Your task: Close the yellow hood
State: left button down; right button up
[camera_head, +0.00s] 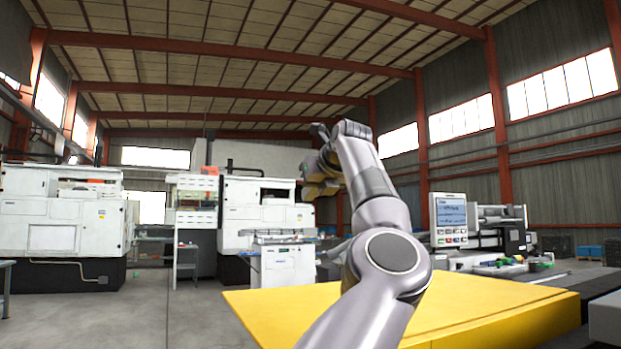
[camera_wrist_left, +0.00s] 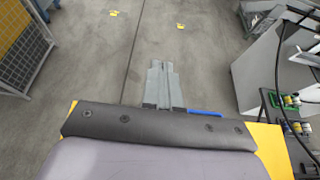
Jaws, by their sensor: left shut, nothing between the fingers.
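The yellow hood (camera_head: 480,299) shows as a broad, flat yellow panel with a thick front edge at the lower right of the head view. My left arm crosses in front of it and hides part of it. My left gripper (camera_head: 320,190) hangs from the raised arm, higher in the picture than the panel and beyond its left part. In the left wrist view the gripper (camera_wrist_left: 162,75) points over bare floor, with its grey fingers shut and empty. Yellow patches show beside the dark pad there; I cannot tell whether they belong to the hood. My right gripper is not in view.
A control screen (camera_head: 450,219) stands behind the panel at the right. White machines (camera_head: 262,205) stand farther back.

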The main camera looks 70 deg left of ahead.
pick_arm(q)
jog(key=shift+r, duration=1.6)
jog(key=shift+s, duration=0.1)
